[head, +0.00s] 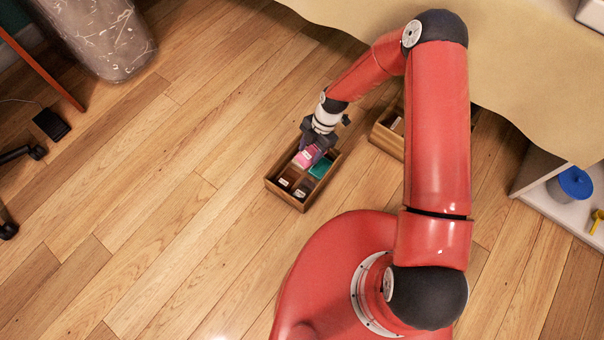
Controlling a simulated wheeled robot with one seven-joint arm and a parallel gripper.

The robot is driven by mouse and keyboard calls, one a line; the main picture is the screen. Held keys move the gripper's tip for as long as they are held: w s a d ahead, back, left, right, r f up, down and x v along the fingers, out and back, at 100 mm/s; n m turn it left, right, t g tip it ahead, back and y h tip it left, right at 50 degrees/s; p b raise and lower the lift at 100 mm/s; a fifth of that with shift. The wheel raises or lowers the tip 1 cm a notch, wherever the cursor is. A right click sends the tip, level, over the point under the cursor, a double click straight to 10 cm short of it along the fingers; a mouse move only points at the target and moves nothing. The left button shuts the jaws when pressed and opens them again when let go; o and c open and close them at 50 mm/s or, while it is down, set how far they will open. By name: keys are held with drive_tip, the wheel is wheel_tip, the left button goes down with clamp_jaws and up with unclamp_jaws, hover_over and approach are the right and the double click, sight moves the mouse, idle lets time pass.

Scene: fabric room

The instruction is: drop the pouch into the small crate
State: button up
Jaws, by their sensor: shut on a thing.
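My gripper (319,139) points down over the far part of a small wooden crate (285,198) on the floor. It is shut on the pouch, a small purple thing (318,150) showing just under the fingers and partly hidden by them. I cannot tell whether the pouch touches the crate or what lies in it. The crate has dividers. A pink piece with a pale label (304,159) and a teal piece (321,168) show in its far compartments, close to the gripper. Small pale labels show in the near compartments, which look dark.
A second wooden crate (386,140) stands to the right, partly behind my arm, by a cloth-covered table (530,75). The wooden floor left of the small crate is clear.

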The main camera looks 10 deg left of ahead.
sight(311, 152)
drive_tip(key=shift+f+b, duration=0.5)
drive_tip(key=shift+f, duration=1.1)
drive_tip(key=o, duration=1)
drive_tip(key=shift+o, duration=0.2)
drive_tip(key=shift+p+v, duration=0.4)
drive_tip(key=shift+v, duration=3.5)
drive_tip(key=shift+r, duration=0.15)
